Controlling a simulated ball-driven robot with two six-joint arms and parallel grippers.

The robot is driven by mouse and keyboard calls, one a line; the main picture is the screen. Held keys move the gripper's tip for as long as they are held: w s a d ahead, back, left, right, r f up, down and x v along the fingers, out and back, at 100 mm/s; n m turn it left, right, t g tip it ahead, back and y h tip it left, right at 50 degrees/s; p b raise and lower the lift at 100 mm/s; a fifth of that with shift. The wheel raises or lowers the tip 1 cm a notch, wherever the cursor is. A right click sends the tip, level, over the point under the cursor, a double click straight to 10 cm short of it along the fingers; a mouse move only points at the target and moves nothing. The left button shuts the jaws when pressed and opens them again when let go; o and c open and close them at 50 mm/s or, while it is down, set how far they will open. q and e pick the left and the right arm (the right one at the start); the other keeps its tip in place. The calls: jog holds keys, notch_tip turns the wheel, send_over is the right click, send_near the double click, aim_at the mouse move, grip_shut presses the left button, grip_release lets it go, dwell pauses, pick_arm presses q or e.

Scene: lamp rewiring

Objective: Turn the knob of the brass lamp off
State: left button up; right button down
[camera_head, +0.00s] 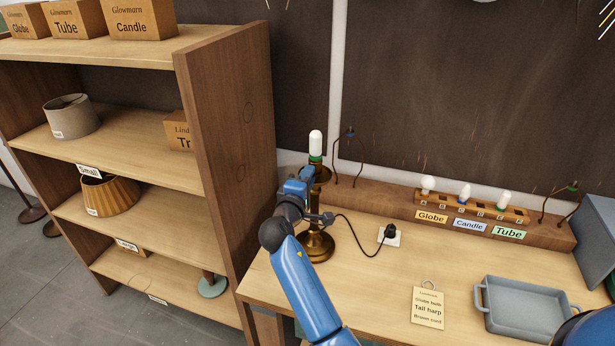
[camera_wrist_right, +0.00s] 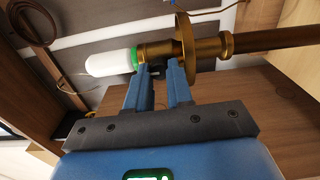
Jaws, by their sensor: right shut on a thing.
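The brass lamp (camera_head: 318,246) stands upright at the left end of the workbench. A white tube bulb (camera_head: 315,143) with a green collar sits on top of it, unlit in appearance. My right gripper (camera_head: 308,176) is at the lamp's socket, just below the bulb. In the right wrist view, the lamp's brass socket (camera_wrist_right: 160,49) lies across the top of the picture, and the fingertips of my right gripper (camera_wrist_right: 158,69) meet its side. They are shut on the small knob there, which is mostly hidden between them. My left gripper is not in view.
A black cord runs from the lamp to a plug (camera_head: 389,232) on the bench. A bulb rack (camera_head: 470,206), a note card (camera_head: 428,304) and a grey tray (camera_head: 520,310) are to the right. A wooden shelf unit (camera_head: 222,150) stands close on the left.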

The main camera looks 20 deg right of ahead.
jog(key=c, duration=1)
grip_release()
jog(key=shift+f, duration=0.1)
jog(key=shift+f, duration=0.1)
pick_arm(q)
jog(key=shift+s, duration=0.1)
pick_arm(e)
jog(key=shift+s, duration=0.1)
